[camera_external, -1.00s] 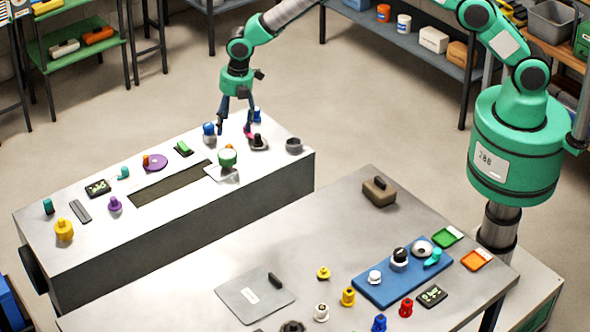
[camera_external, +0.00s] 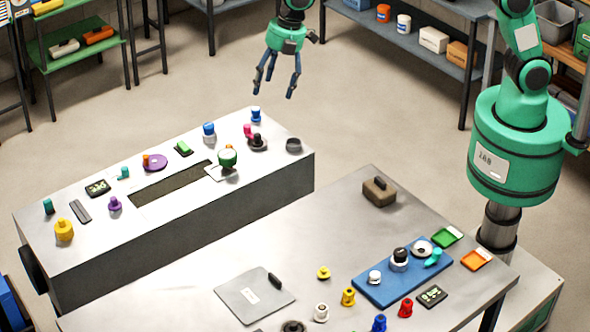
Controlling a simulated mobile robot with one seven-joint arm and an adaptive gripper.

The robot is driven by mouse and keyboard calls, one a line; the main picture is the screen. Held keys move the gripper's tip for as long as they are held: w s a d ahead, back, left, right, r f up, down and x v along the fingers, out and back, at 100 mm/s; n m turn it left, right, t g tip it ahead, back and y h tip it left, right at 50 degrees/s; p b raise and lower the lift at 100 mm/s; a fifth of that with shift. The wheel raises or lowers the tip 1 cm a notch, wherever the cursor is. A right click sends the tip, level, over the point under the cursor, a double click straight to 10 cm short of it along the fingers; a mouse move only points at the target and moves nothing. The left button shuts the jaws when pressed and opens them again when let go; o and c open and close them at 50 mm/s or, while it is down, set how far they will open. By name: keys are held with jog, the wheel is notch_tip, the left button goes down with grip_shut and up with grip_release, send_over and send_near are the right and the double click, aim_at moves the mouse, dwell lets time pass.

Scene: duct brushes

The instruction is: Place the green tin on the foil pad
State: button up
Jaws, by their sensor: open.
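The green tin (camera_external: 228,157), a small round piece with a green top and a paler lower part, stands upright on the far bench. Below it, a pale silvery square, which looks like the foil pad (camera_external: 213,174), shows mostly on its left side. The tin appears to rest on this pad; its exact seating is too small to tell. My gripper (camera_external: 276,91) is open and empty. It hangs in the air above and behind the bench, well apart from the tin.
The far bench (camera_external: 255,205) has a dark slot (camera_external: 170,184) left of the tin. A purple disc (camera_external: 155,162), a black knob (camera_external: 257,142), a grey cup (camera_external: 293,145) and several other small parts stand around. The near table (camera_external: 215,265) holds a blue mat (camera_external: 375,290).

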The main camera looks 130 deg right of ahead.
jog(key=s+a+r+m+t, duration=0.1)
jog(key=s+a+r+m, duration=0.1)
jog(key=s+a+r, duration=0.8)
jog(key=s+a+r+m+t, duration=0.1)
jog(key=s+a+r, duration=0.4)
jog(key=a, duration=0.8)
jog(key=s+a+m, duration=0.1)
jog(key=s+a, duration=0.6)
jog(key=s, duration=0.4)
jog(key=s+a+m+t+y, duration=0.1)
jog(key=s+a+m, duration=0.1)
jog(key=s+a, duration=0.6)
jog(key=s, duration=0.4)
jog(key=shift+s, duration=0.25)
jog(key=shift+f, duration=0.15)
notch_tip(320, 180, down, 12)
jog(key=b, duration=1.2)
